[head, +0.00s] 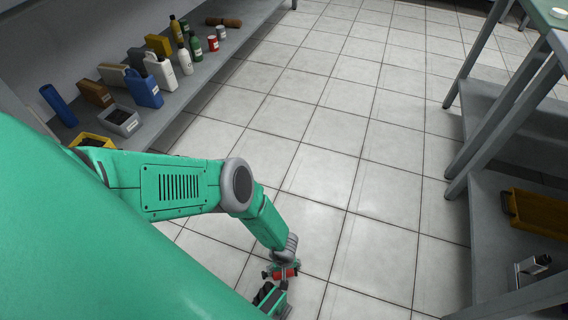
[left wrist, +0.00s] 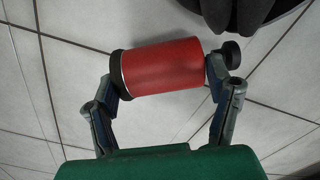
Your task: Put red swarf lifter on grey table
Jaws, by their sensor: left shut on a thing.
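The red swarf lifter is a red cylinder (left wrist: 162,66) with a pale rim at its left end. It lies crosswise between the fingers of my left gripper (left wrist: 168,72), which are shut on its two ends. In the head view a small part of the red lifter (head: 286,272) shows at the end of my left arm, above the floor, at my left gripper (head: 283,271). A grey table frame (head: 487,90) with legs and a lower shelf stands at the right, apart from the gripper. Its top is largely cut off. My right gripper is not in view.
A grey shelf (head: 222,62) at the upper left carries bottles, cans, boxes and a grey bin (head: 120,121). An orange-yellow tray (head: 540,212) lies on a grey surface at the lower right. The tiled floor (head: 345,130) between is clear.

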